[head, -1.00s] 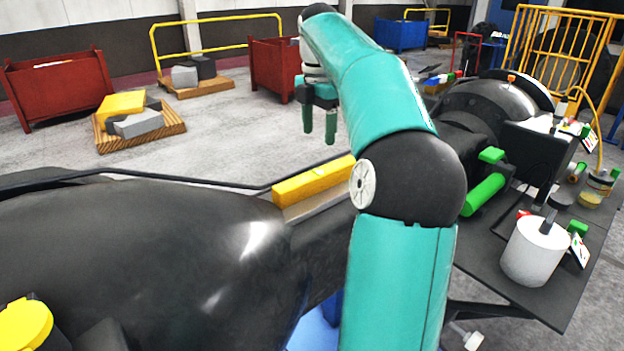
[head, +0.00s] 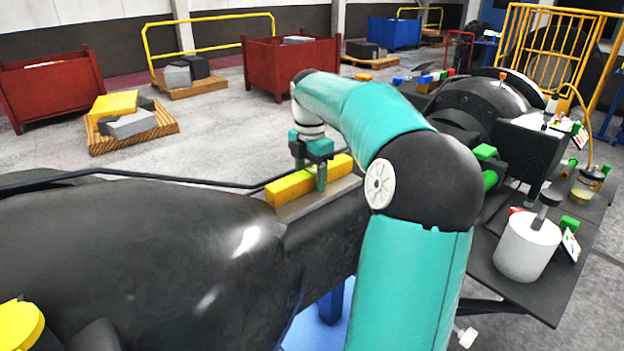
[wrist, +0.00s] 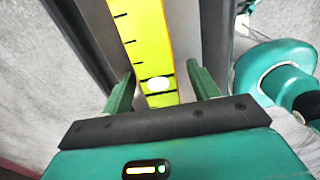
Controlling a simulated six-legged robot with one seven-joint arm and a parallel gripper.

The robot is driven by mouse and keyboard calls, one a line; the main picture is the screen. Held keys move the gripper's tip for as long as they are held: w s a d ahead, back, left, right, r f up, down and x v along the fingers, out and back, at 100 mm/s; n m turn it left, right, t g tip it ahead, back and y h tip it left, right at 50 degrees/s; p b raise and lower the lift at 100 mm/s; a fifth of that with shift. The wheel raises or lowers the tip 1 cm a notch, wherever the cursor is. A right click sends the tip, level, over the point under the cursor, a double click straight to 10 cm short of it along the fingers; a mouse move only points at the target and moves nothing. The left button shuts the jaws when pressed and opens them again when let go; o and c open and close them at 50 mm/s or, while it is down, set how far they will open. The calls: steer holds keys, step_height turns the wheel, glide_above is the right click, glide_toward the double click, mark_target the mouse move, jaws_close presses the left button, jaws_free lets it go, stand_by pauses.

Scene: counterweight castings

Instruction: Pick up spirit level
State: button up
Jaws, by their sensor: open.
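The spirit level is a yellow bar (head: 291,187) lying along a grey metal ledge on the dark casting, in the middle of the head view. In the wrist view the spirit level (wrist: 146,45) runs up from between the fingers, with black marks and a pale round spot. My gripper (head: 309,178) is low over the level in the head view, one finger in front of its near side. In the wrist view my gripper (wrist: 162,88) is open, one finger on each side of the level with gaps between. Contact with the level is not visible.
The large dark casting (head: 150,250) fills the lower left, with a thin black rail (head: 190,182) behind it. A dark side table (head: 540,290) at right holds a white cylinder (head: 527,248) and a jar (head: 588,184). Pallets and red bins stand on the floor behind.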

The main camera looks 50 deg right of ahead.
steer(key=c, duration=1.3)
jaws_close()
steer(key=shift+r, duration=0.2)
